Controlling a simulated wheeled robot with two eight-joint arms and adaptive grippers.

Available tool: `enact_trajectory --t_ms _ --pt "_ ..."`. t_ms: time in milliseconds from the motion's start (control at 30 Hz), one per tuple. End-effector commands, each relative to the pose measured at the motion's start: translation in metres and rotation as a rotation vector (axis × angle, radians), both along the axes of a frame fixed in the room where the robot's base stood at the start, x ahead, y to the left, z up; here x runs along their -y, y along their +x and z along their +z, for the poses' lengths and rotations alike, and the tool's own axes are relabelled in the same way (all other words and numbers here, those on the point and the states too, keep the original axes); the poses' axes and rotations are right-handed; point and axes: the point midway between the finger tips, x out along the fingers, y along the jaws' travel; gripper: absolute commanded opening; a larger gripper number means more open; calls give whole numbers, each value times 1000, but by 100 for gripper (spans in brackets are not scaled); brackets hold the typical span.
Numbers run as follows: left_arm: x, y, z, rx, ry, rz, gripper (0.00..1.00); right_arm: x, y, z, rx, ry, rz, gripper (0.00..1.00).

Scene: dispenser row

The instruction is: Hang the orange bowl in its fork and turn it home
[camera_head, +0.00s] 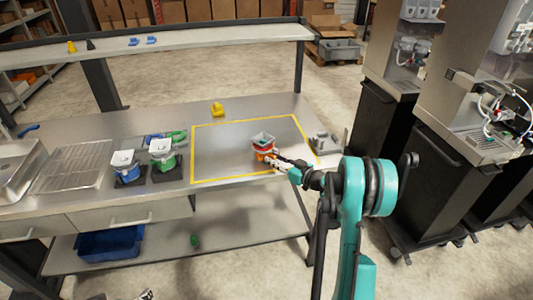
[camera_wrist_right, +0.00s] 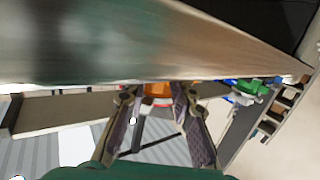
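The orange bowl (camera_head: 262,154) is inside the yellow outline on the bench, with red and pale grey parts above its orange lower part. My right gripper (camera_head: 272,160) is at its right side. In the right wrist view, the two fingers of that gripper (camera_wrist_right: 152,96) stand apart, with an orange part (camera_wrist_right: 158,89) between their tips. I cannot tell whether they touch it, or whether the bowl is lifted. A grey fixture (camera_head: 322,142) stands right of the outline; its fork is too small to make out. A small piece, possibly my left gripper (camera_head: 146,295), shows at the bottom edge.
Blue (camera_head: 123,165) and green (camera_head: 162,154) units with pale tops stand on dark bases at left. A yellow piece (camera_head: 217,109) sits behind the outline (camera_head: 205,182). A raised shelf (camera_head: 200,36) spans the back. Dispenser machines (camera_head: 465,110) stand at right. The outline's left half is clear.

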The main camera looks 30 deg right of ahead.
Motion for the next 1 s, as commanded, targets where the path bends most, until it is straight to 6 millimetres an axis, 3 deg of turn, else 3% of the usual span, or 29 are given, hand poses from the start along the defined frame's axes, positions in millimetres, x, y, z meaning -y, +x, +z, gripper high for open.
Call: enact_trajectory --t_ms 167,267,567,1000 --pt "0 0 0 0 0 0 96 0 0 0 0 0 0 24" --pt "0 0 0 0 0 0 96 0 0 0 0 0 0 0" --pt "0 0 1 0 0 0 96 0 0 2 0 0 0 0" --pt "0 0 23 0 0 0 96 0 0 37 0 0 0 0"
